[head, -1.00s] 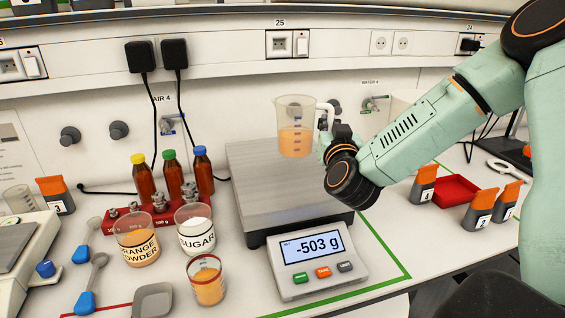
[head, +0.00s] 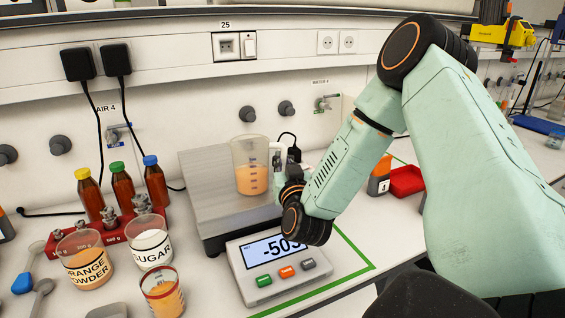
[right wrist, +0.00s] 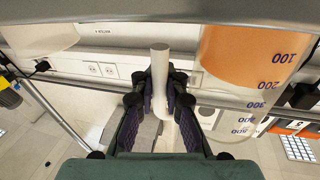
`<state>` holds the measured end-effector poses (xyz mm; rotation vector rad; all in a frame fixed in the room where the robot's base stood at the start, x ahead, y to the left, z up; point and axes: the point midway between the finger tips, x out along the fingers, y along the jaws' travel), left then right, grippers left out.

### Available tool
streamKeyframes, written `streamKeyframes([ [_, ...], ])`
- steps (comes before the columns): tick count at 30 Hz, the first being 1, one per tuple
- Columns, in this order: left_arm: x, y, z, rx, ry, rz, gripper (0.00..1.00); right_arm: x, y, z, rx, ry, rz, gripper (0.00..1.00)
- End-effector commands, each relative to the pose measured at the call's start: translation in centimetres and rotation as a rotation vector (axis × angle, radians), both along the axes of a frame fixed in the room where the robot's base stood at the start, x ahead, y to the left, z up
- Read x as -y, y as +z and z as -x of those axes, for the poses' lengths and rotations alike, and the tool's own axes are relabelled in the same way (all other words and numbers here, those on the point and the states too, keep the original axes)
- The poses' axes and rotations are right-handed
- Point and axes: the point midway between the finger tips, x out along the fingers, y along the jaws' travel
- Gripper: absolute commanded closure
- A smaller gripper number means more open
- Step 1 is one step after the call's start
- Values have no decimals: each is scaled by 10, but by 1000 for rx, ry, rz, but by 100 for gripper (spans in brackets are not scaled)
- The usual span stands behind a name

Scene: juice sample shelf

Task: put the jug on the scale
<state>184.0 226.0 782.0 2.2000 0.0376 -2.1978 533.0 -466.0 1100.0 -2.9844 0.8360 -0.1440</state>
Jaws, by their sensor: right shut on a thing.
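The jug (head: 251,172) is clear with orange liquid inside. It is upright in the head view, over the right part of the scale's grey plate (head: 203,195). I cannot tell whether its base touches the plate. The scale's display (head: 275,250) shows a negative reading, partly covered by my right arm. My right gripper (head: 281,168) is at the jug's right side. In the right wrist view its fingers (right wrist: 160,98) are shut on the jug's white handle (right wrist: 160,70); the jug wall (right wrist: 255,50) shows at upper right. My left gripper is not in view.
The orange powder cup (head: 84,262), sugar cup (head: 151,245) and a small cup of orange liquid (head: 163,295) stand left of the display. Several brown bottles (head: 122,186) stand behind them. A red tray (head: 407,181) lies to the right. The plate's left part is bare.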

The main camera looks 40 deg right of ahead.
Motion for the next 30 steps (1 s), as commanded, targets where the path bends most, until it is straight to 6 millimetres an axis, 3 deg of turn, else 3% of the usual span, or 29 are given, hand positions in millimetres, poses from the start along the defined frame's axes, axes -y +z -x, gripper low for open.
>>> streamKeyframes([
  [7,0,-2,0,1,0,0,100,0,-2,-1,3,0,2,100],
  [8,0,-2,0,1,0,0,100,0,-3,-1,-1,0,1,89],
  [17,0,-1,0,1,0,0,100,0,-2,-1,0,0,0,65],
  [30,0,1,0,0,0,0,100,-3,1,3,-1,1,-2,65],
])
